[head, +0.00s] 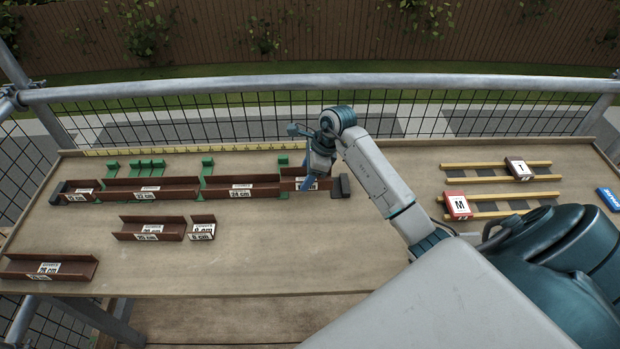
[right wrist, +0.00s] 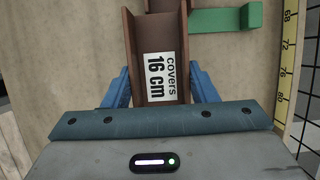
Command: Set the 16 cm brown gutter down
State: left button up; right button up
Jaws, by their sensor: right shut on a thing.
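The 16 cm brown gutter (head: 289,185) is at the right end of a row of brown gutters, against or close to the 24 cm gutter (head: 222,191). In the right wrist view the gutter (right wrist: 157,35) shows its "covers 16 cm" label, and its far end meets another brown piece (right wrist: 165,5). My right gripper (right wrist: 160,88) is shut on it, with a blue finger on each side. In the head view the gripper (head: 312,182) partly hides the gutter. I cannot tell whether it bears fully on the board. My left gripper is out of view.
Dark end blocks (head: 342,186) bound the row. Green brackets (head: 207,165) and a yellow ruler (head: 190,149) lie behind it. Loose gutters (head: 135,229) lie in front on the board (head: 260,260). Yellow rails (head: 490,167) hold marked blocks T and M at right.

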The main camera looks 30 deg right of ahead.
jog(key=shift+w+d+f, duration=0.1)
jog(key=shift+w+d, duration=0.35)
jog(key=shift+d, duration=0.4)
notch_tip(320, 180, down, 3)
jog(key=shift+f+b, duration=0.2)
jog(key=shift+b, duration=0.5)
jog(key=shift+f+b, duration=0.35)
jog(key=shift+b, duration=0.05)
jog(key=o, duration=1)
